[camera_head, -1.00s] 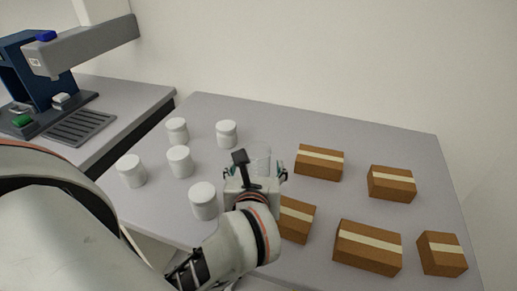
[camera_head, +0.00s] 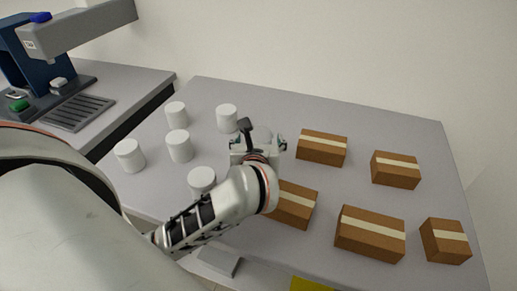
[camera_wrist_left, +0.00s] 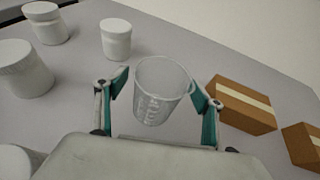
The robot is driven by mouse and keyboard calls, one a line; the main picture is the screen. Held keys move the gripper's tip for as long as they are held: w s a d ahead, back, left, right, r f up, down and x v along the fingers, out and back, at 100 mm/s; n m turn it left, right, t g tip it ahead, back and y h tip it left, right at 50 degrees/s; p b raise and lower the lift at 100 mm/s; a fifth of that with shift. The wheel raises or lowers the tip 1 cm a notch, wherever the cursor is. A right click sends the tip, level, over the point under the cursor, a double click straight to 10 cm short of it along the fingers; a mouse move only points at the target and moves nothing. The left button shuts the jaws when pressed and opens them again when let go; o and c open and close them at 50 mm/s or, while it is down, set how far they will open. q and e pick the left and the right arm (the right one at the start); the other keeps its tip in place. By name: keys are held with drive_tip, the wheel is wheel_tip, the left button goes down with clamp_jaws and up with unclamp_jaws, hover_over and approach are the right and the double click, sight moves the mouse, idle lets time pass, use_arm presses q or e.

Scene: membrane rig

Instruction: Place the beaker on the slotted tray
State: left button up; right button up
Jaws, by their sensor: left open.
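The clear glass beaker (camera_wrist_left: 160,92) stands upright on the grey table, between the two spread fingers of my left gripper (camera_wrist_left: 158,100) in the left wrist view. The fingers are open and a gap shows on each side of it. In the head view my left gripper (camera_head: 260,143) is over the middle of the table and hides most of the beaker (camera_head: 264,133). The slotted tray (camera_head: 79,113) is dark, at the foot of the blue rig on the left bench. It looks empty. My right gripper is not in view.
Several white lidded jars (camera_head: 179,146) stand left of the gripper, one (camera_head: 227,118) close by. Several brown boxes (camera_head: 321,148) lie to its right. The blue and grey rig (camera_head: 78,30) overhangs the left bench (camera_head: 122,80). A dark gap separates bench and table.

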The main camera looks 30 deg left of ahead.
use_arm(q)
drive_tip(key=c, duration=1.4)
drive_tip(key=shift+o, duration=0.2)
